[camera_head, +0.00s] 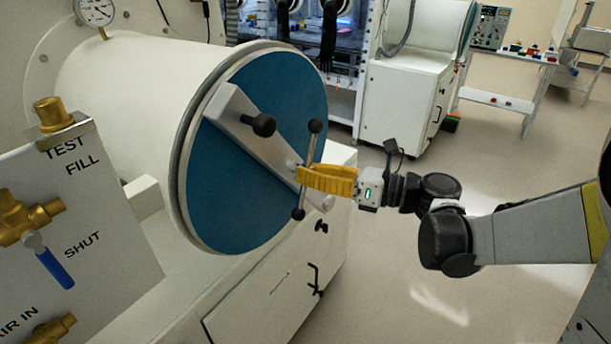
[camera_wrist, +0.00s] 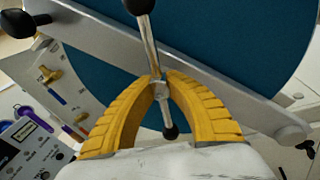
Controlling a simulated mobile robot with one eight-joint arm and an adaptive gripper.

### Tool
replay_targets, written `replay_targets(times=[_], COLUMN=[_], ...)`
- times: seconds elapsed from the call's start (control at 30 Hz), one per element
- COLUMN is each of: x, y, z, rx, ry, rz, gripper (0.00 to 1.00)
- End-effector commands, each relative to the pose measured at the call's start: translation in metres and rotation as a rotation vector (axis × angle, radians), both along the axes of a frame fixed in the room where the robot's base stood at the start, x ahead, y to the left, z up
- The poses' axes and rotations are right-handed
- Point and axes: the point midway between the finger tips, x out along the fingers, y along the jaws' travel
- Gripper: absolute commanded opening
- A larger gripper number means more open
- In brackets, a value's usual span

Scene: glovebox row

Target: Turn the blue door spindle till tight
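The round blue door (camera_head: 235,190) closes the end of a white cylinder. A grey crossbar (camera_head: 250,135) runs diagonally over it. The door spindle (camera_head: 309,150) at the crossbar's middle has a metal cross-handle with black ball ends, standing near upright and slightly tilted. It also shows in the wrist view (camera_wrist: 149,40), with its lower ball between my fingers. My gripper (camera_head: 299,172) comes from the right; its yellow fingertips close in on both sides of the handle's middle, apparently shut on it. The exact contact is partly hidden. The gripper also shows in the wrist view (camera_wrist: 160,76).
A black knob (camera_head: 264,125) sticks out at the crossbar's upper end. A valve panel (camera_head: 85,230) with brass fittings and a blue lever stands at the near left. A gauge (camera_head: 95,10) tops the cylinder. The floor at right is open; another glovebox and a table stand behind.

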Motion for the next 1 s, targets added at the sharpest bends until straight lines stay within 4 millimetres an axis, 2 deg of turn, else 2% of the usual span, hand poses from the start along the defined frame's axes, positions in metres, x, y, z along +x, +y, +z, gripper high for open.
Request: replay_targets(times=[0.43, 0.97, 1.0], x=[-0.0008, -0.0008, -0.0008], y=[0.0000, 0.0000, 0.0000], z=[-0.0019, -0.0012, -0.0012], rx=[0.115, 0.126, 0.126], ry=[0.153, 0.167, 0.167], rz=[0.000, 0.000, 0.000], gripper=[0.00, 0.00, 0.19])
